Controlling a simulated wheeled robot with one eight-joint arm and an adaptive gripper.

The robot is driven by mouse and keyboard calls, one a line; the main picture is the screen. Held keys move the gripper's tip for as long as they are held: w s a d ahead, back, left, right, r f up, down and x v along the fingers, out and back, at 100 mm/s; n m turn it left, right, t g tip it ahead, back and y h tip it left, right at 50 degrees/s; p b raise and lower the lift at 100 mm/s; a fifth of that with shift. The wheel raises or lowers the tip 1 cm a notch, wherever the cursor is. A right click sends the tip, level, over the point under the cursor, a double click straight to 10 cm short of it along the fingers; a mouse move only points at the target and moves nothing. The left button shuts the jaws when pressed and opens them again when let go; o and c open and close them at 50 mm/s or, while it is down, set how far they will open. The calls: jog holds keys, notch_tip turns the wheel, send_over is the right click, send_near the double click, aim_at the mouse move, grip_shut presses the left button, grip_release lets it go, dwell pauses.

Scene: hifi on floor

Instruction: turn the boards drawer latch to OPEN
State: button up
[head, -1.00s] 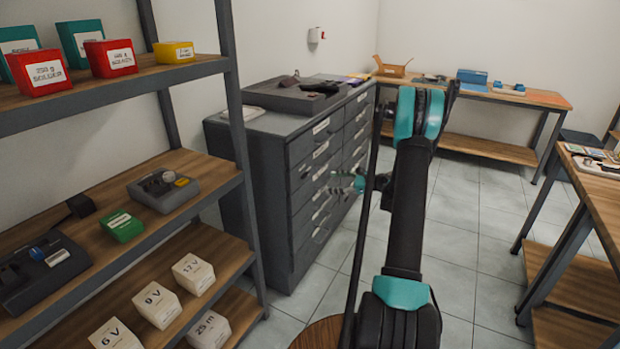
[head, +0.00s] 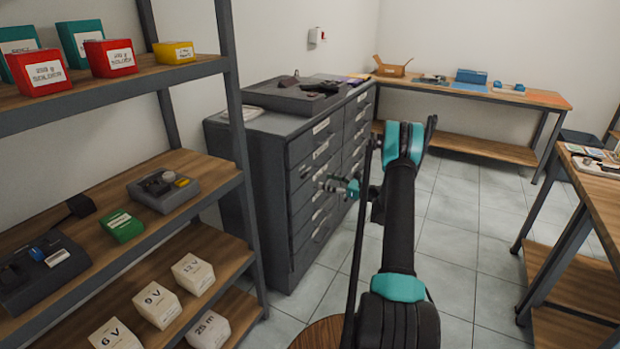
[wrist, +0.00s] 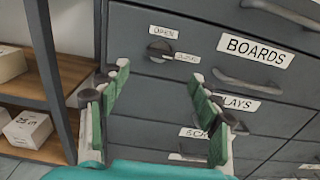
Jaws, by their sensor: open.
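The boards drawer of the grey cabinet carries a white BOARDS label (wrist: 255,48) in the wrist view. Its dark round latch (wrist: 158,51) is left of that label, with an OPEN tag (wrist: 163,32) above and another small tag, seemingly CLOSED (wrist: 187,57), at its right. The knob's exact pointing is too small to tell. My gripper (wrist: 160,76) is open and empty, its green-padded fingers either side of the space below the latch, apart from it. In the head view my gripper (head: 340,187) is in front of the cabinet's drawers; the latch cannot be made out there.
The grey cabinet (head: 248,150) has several labelled drawers with bar handles; the PLAYS-ending label (wrist: 238,102) is partly hidden by a finger. A shelf rack (head: 233,100) with boxes stands left. A workbench (head: 500,94) is at the back, a table (head: 597,182) at right. Floor between is clear.

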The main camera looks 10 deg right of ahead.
aim_at(307, 175)
jog(key=x, duration=0.9)
jog(key=c, duration=1.2)
jog(key=shift+o, duration=0.2)
